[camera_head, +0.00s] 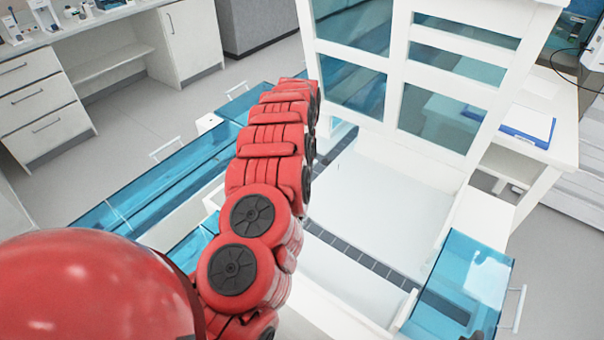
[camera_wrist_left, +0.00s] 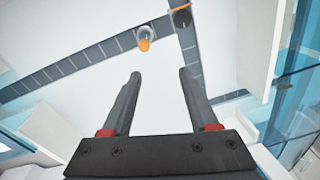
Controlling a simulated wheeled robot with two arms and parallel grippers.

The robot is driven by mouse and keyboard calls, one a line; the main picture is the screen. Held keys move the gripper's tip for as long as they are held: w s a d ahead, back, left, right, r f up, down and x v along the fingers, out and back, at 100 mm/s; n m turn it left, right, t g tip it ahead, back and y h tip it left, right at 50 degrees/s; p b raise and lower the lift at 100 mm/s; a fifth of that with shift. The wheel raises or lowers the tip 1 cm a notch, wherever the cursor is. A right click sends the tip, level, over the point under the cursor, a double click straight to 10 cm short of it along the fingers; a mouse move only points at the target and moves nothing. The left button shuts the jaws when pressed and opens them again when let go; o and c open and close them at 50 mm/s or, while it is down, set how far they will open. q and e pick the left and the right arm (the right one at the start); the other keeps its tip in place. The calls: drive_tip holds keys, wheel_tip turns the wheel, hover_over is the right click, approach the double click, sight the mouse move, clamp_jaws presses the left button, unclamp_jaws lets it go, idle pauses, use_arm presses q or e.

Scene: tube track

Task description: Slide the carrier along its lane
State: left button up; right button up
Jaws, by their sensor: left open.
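In the left wrist view, dark grey segmented track strips (camera_wrist_left: 60,68) cross a white surface. A small clear-and-white piece with an orange end (camera_wrist_left: 145,44), which looks like a tube in a carrier, sits at the edge of the slanting strip. A dark round piece (camera_wrist_left: 182,19) with an orange line beside it is on the other strip near the top edge. My left gripper (camera_wrist_left: 160,76) is open and empty, with its fingertips short of both pieces in the picture. In the head view my red arm hides the gripper and both pieces; part of the track (camera_head: 355,252) shows.
White framed panels with blue-tinted windows (camera_head: 440,108) stand at the back. Blue transparent bins with handles flank the white surface at left (camera_head: 160,190) and right (camera_head: 465,285). A clipboard (camera_head: 527,125) lies on a white table (camera_head: 548,92). The white deck (camera_head: 375,205) is bare in its middle.

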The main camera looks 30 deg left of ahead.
use_arm(q)
drive_tip(key=shift+s+d+f+g+h+b, duration=0.2)
drive_tip(key=shift+s+d+f+b, duration=0.1)
drive_tip(key=shift+s+f+b, duration=0.25)
drive_tip(key=shift+s+d+f+g+h+b, duration=0.1)
drive_tip(key=shift+s+d+f+g+b, duration=0.1)
drive_tip(key=shift+s+d+f+b, duration=0.3)
drive_tip(key=f+p, duration=0.2)
drive_tip(key=f, duration=0.7)
drive_tip(key=shift+a, duration=0.2)
wheel_tip(320, 180, down, 4)
drive_tip(key=shift+f+b, duration=0.2)
drive_tip(key=shift+b, duration=0.55)
drive_tip(key=shift+w+f, duration=0.1)
drive_tip(key=shift+f, duration=0.35)
drive_tip(key=shift+c, duration=0.2)
clamp_jaws()
